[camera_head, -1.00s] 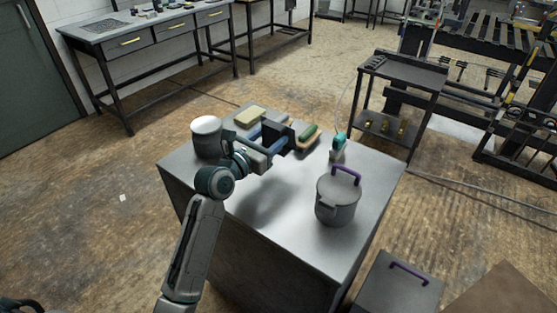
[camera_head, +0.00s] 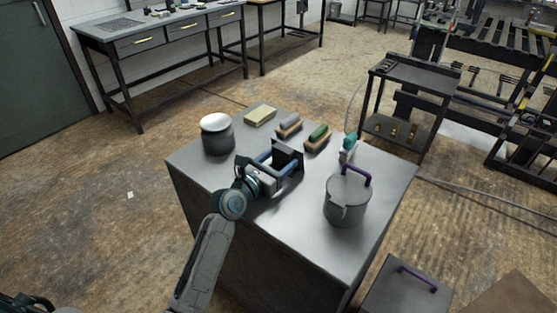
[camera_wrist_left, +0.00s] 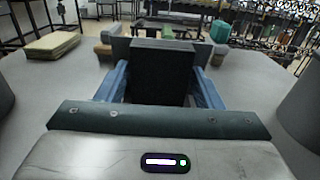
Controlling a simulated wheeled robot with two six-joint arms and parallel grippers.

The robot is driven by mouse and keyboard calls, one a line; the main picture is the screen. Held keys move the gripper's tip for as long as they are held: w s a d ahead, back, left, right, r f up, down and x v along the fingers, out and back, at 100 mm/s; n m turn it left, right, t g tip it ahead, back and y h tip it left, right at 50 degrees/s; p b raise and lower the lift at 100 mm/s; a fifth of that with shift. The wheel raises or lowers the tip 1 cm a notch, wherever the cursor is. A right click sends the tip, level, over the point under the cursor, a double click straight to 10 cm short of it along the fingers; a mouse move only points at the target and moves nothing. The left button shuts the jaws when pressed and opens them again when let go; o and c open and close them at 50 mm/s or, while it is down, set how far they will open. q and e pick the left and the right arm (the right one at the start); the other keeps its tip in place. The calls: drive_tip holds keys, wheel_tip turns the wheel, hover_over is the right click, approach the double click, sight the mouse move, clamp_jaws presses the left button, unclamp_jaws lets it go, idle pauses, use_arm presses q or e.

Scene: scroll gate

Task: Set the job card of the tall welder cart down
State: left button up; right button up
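My left gripper (camera_head: 274,164) is over the grey metal table (camera_head: 280,225), with its two blue fingers on either side of a dark, flat-faced piece (camera_head: 289,154). This piece, which looks like the job card, also shows in the left wrist view (camera_wrist_left: 160,75), upright between the fingers and seemingly pinched by them. No writing is legible on it. I cannot tell whether its lower edge touches the tabletop. No welder cart can be made out with certainty. My right gripper is not in view.
On the table stand a lidded grey pot (camera_head: 346,199), a dark white-topped jar (camera_head: 217,134), a yellow sponge-like block (camera_head: 260,116), two brushes (camera_head: 317,137) and a teal-topped bottle (camera_head: 348,147). The front-middle tabletop is clear. A black shelf cart (camera_head: 417,76) stands behind.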

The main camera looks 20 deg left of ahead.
use_arm(q)
drive_tip(key=shift+o, duration=1.1)
